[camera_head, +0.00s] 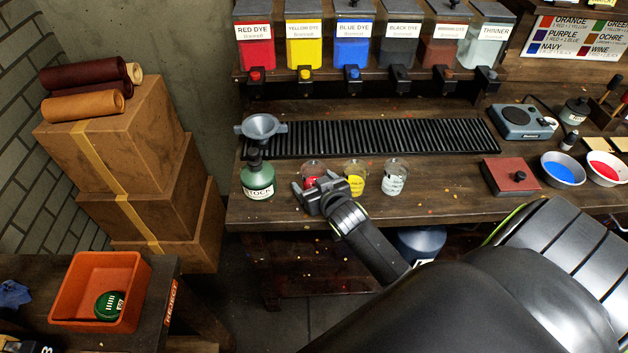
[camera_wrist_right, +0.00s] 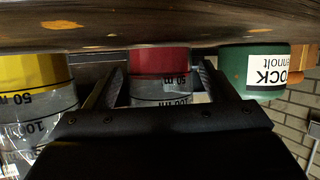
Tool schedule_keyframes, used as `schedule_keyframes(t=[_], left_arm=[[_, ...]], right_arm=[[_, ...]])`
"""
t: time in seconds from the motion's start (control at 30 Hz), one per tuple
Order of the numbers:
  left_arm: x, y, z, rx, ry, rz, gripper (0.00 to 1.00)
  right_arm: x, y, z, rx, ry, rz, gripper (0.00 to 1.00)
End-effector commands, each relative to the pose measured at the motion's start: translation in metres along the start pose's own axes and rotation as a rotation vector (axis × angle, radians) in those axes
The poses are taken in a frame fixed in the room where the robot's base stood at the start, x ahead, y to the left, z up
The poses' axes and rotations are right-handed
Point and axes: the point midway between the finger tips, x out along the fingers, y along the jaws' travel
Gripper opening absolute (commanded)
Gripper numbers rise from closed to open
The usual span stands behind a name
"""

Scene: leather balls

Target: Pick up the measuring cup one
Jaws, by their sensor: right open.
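Three clear measuring cups stand in a row on the bench: one with red liquid (camera_head: 311,169), one with yellow liquid (camera_head: 356,178) and one that looks clear or pale (camera_head: 394,177). My right gripper (camera_head: 316,186) is open at the near side of the red cup and partly hides it. In the right wrist view, which is upside down, the red cup (camera_wrist_right: 162,62) stands between the two spread fingers, and the yellow cup (camera_wrist_right: 32,90) is outside them to the left. Whether a finger touches the red cup cannot be told. My left gripper is not in view.
A black ribbed rack (camera_head: 370,136) lies behind the cups, under the dye dispensers (camera_head: 354,45). The bench right of the pale cup is clear up to a red box (camera_head: 510,175).

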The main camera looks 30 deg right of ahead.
Motion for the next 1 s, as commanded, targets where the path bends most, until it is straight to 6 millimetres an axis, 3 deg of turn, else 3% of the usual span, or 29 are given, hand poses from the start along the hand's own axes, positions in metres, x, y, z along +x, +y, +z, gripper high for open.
schedule_keyframes(t=[0.27, 0.63, 1.0], left_arm=[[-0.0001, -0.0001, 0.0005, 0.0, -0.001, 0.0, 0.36], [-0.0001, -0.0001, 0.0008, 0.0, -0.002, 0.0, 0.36], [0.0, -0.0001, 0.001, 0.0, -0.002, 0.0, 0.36]], right_arm=[[0.0017, 0.0, -0.0002, 0.0, 0.001, 0.0, 0.77], [0.0015, -0.0001, 0.0, 0.0, 0.001, 0.0, 0.28], [0.0007, -0.0001, -0.0025, 0.0, 0.002, 0.0, 0.28]])
